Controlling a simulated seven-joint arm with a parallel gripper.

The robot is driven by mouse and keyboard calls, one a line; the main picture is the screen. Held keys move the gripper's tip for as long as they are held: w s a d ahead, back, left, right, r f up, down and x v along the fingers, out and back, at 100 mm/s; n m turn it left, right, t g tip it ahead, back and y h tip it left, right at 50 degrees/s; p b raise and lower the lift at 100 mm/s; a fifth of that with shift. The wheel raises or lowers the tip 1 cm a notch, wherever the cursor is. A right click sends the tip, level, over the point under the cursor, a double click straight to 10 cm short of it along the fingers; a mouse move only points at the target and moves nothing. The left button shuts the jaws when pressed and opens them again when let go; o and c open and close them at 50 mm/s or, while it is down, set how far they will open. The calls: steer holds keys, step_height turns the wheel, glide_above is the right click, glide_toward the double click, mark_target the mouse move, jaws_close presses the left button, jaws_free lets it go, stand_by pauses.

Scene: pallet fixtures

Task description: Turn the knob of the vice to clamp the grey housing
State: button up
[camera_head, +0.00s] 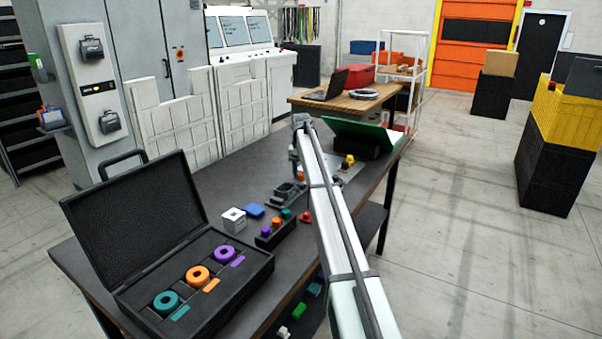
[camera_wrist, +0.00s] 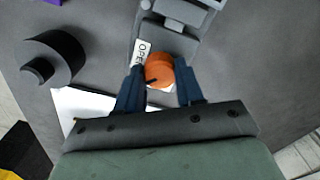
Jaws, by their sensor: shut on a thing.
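The vice (camera_wrist: 184,12) is grey and runs up from the middle of the wrist view; a grey vice-like fixture (camera_head: 287,193) also shows on the bench in the head view. Its round orange knob (camera_wrist: 160,66) has a dark pointer line and sits beside a white label (camera_wrist: 143,50) reading "OPEN". My gripper (camera_wrist: 160,72) has its two blue fingers on either side of the knob, shut on it. I cannot tell the grey housing from the vice's grey blocks in the wrist view.
A dark round part (camera_wrist: 66,55) stands left of the knob. An open black case (camera_head: 240,285) with coloured rings is at the front left.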

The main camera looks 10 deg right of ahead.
mark_target(301, 173)
steer(key=n, duration=0.8)
steer(key=shift+n, duration=0.4)
stand_by(0.4)
steer(key=o, duration=1)
steer(key=shift+o, duration=0.2)
step_height(301, 173, up, 14)
steer(key=shift+f, duration=0.15)
